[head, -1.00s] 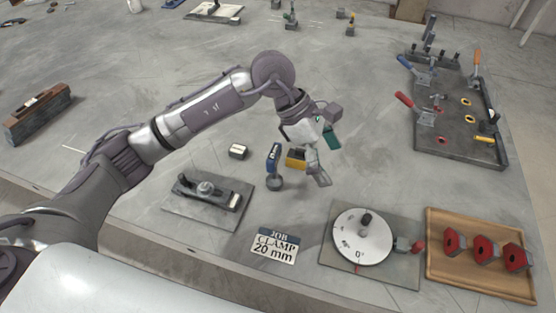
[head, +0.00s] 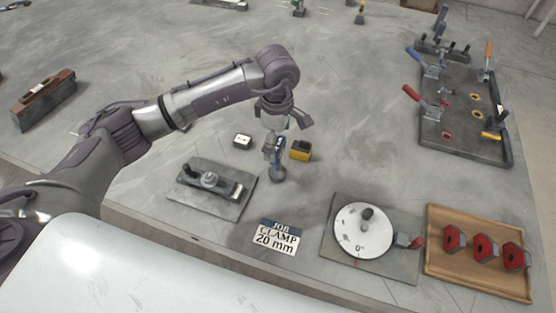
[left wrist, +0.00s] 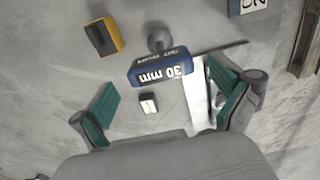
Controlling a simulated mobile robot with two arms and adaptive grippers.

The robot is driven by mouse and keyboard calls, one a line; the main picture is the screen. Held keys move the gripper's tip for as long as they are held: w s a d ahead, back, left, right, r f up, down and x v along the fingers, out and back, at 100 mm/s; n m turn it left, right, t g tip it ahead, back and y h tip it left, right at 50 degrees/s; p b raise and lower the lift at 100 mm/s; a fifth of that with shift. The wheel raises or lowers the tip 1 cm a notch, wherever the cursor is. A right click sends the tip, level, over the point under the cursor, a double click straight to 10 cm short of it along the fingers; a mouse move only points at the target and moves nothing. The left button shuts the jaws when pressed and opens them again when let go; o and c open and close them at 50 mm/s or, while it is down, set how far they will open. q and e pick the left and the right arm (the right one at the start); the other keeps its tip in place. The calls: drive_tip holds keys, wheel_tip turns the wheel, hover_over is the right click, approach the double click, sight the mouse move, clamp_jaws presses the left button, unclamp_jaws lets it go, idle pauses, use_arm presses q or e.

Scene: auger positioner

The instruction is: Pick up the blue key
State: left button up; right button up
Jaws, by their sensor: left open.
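The blue key (left wrist: 155,72) shows in the left wrist view with a "30 mm" label and a round grey part at its far side. In the head view the blue key (head: 279,172) stands upright on the table, its upper part partly hidden by my left gripper. My left gripper (head: 286,132) is above it, fingers pointing down. In the left wrist view the teal pads of my left gripper (left wrist: 168,108) are wide apart with nothing held between them. The key lies ahead of the pads in that view. My right gripper is not in view.
A yellow block (head: 301,150) stands close right of the key, a small pale-topped block (head: 242,141) to its left. A clamp fixture (head: 218,202), job sign (head: 277,238), dial plate (head: 380,270) and wooden tray (head: 440,274) lie nearer. A fixture board (head: 462,145) is at right.

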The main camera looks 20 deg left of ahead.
use_arm(q)
wheel_tip(320, 180, down, 4)
drive_tip(key=shift+d+r+p, duration=0.1)
drive_tip(key=shift+r+p, duration=0.05)
drive_tip(key=shift+p, duration=0.65)
drive_tip(key=shift+f, duration=0.55)
drive_tip(key=c, duration=1.3)
